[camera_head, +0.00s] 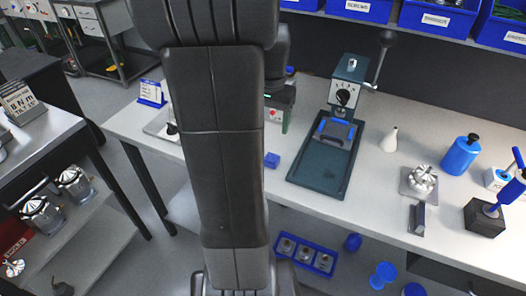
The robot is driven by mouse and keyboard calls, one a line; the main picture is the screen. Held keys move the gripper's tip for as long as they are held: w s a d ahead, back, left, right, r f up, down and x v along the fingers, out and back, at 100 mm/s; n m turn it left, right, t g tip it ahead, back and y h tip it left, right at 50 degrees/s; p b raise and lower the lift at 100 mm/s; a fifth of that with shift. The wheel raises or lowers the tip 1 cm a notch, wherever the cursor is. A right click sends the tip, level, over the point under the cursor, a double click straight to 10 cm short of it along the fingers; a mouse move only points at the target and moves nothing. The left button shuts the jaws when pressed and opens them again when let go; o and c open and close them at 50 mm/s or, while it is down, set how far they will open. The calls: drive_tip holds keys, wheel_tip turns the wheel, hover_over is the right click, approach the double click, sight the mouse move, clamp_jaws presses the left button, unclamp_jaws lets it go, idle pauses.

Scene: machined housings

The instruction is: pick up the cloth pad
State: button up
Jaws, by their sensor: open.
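I cannot make out a cloth pad for certain. A small blue block-like piece (271,160) lies on the light workbench (385,205), just right of my arm; I cannot tell whether it is cloth. My own dark arm fills the middle of the camera_head view from top to bottom and hides part of the bench behind it. My gripper is not in view.
A lever press (348,82) stands at the bench's back, with a dark tray (313,180) before it. To the right are a white cone-shaped bottle (389,139), a metal housing (422,180), a blue canister (461,155) and a dark block (484,218).

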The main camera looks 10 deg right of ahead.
drive_tip(key=f, duration=0.8)
drive_tip(key=s+f, duration=0.1)
drive_tip(key=f, duration=0.4)
drive_tip(key=shift+d, duration=0.15)
drive_tip(key=c, duration=1.1)
wheel_tip(320, 180, up, 10)
drive_tip(key=shift+r, duration=0.1)
drive_tip(key=shift+c, duration=0.2)
drive_tip(key=shift+o, duration=1)
drive_tip(key=shift+d, duration=0.1)
drive_tip(key=shift+c, duration=0.2)
